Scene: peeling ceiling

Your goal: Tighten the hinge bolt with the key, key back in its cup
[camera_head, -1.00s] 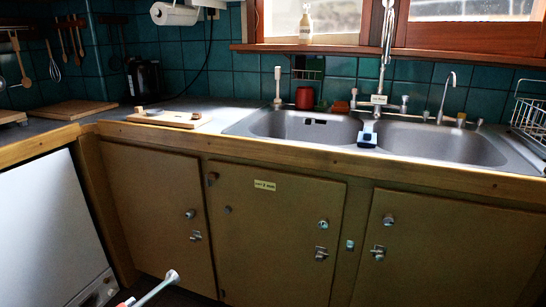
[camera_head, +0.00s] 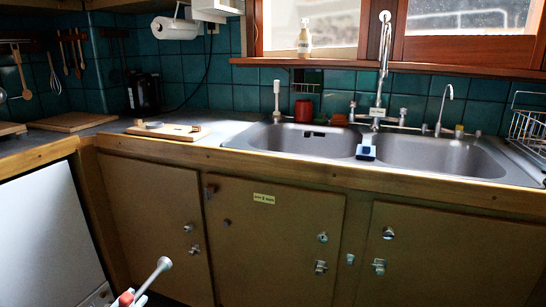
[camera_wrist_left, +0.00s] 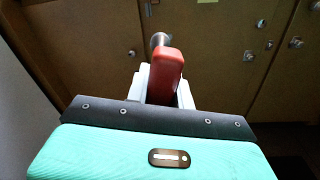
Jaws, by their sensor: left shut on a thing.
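My left gripper (camera_head: 134,300) is shut on the key's red handle (camera_head: 126,299), low in the head view. The key's pale shaft runs up and right to a round end (camera_head: 163,264), in front of the left cabinet door and apart from the hardware. A dark hinge-like fitting (camera_head: 210,191) and a small bolt head (camera_head: 227,222) are on the labelled middle door. I cannot tell which is the hinge bolt. My right gripper is not in view.
A wooden board (camera_head: 178,135) on the counter carries a grey round piece (camera_head: 153,125), possibly the cup. A red pot (camera_head: 304,111) stands behind the double sink (camera_head: 300,138). Door knobs (camera_head: 322,237) stick out. A white appliance (camera_head: 50,235) is at the left.

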